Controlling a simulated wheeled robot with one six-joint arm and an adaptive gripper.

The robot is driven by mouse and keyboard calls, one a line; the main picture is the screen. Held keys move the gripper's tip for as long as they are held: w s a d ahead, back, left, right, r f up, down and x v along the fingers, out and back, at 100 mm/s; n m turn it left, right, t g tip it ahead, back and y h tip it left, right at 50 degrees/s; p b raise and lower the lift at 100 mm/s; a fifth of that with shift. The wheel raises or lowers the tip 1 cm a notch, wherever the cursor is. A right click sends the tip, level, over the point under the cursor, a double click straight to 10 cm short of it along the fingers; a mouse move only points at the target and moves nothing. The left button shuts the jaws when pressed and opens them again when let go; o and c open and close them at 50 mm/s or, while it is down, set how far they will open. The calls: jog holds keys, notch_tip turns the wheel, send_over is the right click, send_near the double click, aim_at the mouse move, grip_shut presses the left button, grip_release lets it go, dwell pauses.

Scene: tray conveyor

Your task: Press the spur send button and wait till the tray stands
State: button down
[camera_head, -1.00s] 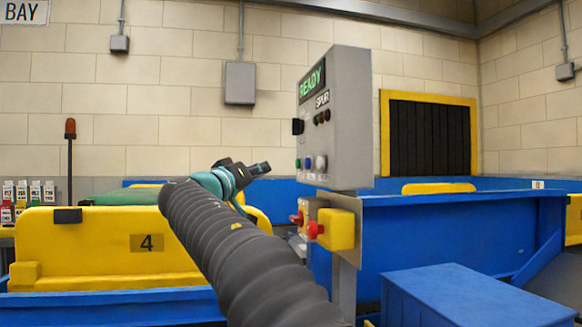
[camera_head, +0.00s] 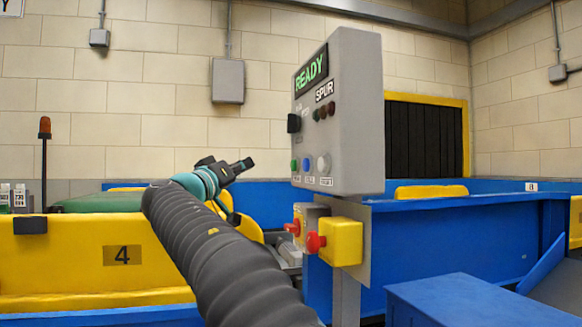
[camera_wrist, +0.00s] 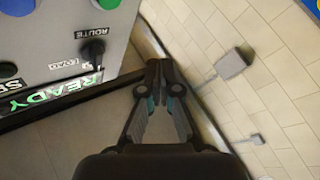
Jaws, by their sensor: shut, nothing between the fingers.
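A grey control box (camera_head: 355,120) on a post stands right of centre in the head view. Its lit green display reads READY (camera_head: 311,71), above a SPUR label. A green button (camera_head: 294,165), a blue button (camera_head: 307,165) and a white button (camera_head: 323,163) sit low on its face; their labels are too small to read. My gripper (camera_head: 248,163) is shut and empty, left of the box and apart from it. In the wrist view the gripper (camera_wrist: 162,66) is beside the tilted panel, near a black knob (camera_wrist: 94,50). I cannot make out a tray.
A yellow box with a red mushroom button (camera_head: 340,242) is mounted below the panel. A blue conveyor side (camera_head: 450,240) and a blue box (camera_head: 465,300) stand at right. A yellow guard marked 4 (camera_head: 60,255) and a green surface (camera_head: 100,203) lie at left.

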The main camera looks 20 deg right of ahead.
aim_at(294, 166)
jog(key=d+b, duration=0.1)
jog(key=d, duration=0.6)
jog(key=shift+d, duration=0.35)
dwell(1.2)
jog(key=shift+d+b, duration=0.35)
jog(key=shift+d, duration=0.05)
jog(key=shift+d+b, duration=0.3)
jog(key=shift+d, duration=0.2)
dwell(0.8)
jog(key=shift+a, duration=0.9)
